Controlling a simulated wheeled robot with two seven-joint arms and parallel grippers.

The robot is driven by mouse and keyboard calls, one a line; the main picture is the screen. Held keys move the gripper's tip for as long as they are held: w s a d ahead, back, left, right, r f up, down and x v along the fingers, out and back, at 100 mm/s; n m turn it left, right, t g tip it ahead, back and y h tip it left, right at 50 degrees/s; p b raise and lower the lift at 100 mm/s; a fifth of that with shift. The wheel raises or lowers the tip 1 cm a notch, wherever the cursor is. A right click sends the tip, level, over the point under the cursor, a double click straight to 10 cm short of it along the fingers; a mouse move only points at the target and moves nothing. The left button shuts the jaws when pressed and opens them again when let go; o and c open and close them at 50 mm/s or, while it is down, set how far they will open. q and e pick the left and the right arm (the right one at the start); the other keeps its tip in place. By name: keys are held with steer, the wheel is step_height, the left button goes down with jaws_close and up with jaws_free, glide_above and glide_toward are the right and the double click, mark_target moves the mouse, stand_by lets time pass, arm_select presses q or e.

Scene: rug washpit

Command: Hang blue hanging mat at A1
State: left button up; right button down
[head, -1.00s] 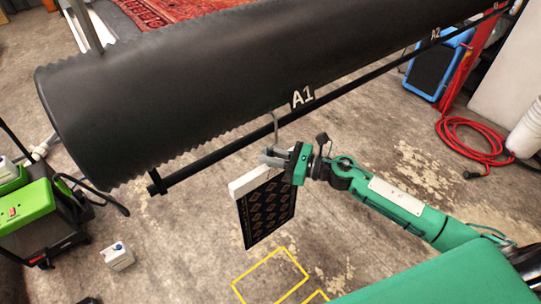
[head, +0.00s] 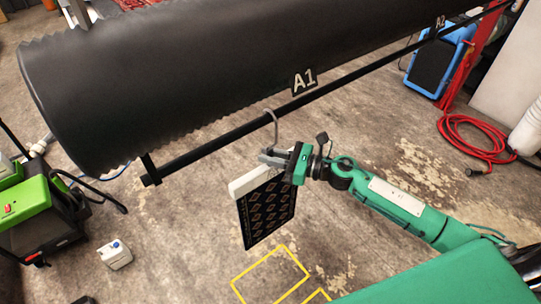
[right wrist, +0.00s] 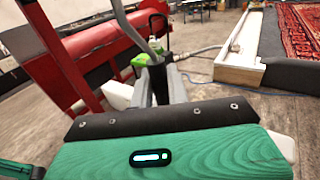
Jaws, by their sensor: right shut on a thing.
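My right gripper (head: 279,158) is shut on the hanger of a dark navy mat with an orange diamond pattern (head: 266,211). The mat hangs down from a white bar (head: 247,182) below the gripper. A grey hook (head: 275,128) rises from the grip, its top overlapping the black rail (head: 220,139) just left of the A1 label (head: 304,81); I cannot tell whether it rests on it. In the right wrist view, the fingers (right wrist: 162,86) are around the hook's stem, and the patterned cloth is hidden. My left gripper is not in view.
A large black roller (head: 200,75) runs above and behind the rail. The A2 label (head: 440,22) is farther right. A green machine (head: 25,200) and a white canister (head: 116,255) stand at left. A red hose (head: 475,140) lies at right. Yellow floor lines (head: 262,265) are below.

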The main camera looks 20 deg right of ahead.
steer(key=shift+r, duration=0.1)
steer(key=c, duration=1.3)
jaws_free()
steer(key=shift+s+d+f, duration=0.2)
steer(key=shift+d+f, duration=0.05)
steer(key=shift+b+v, duration=3.45)
steer(key=shift+v, duration=3.15)
steer(key=shift+r, duration=0.15)
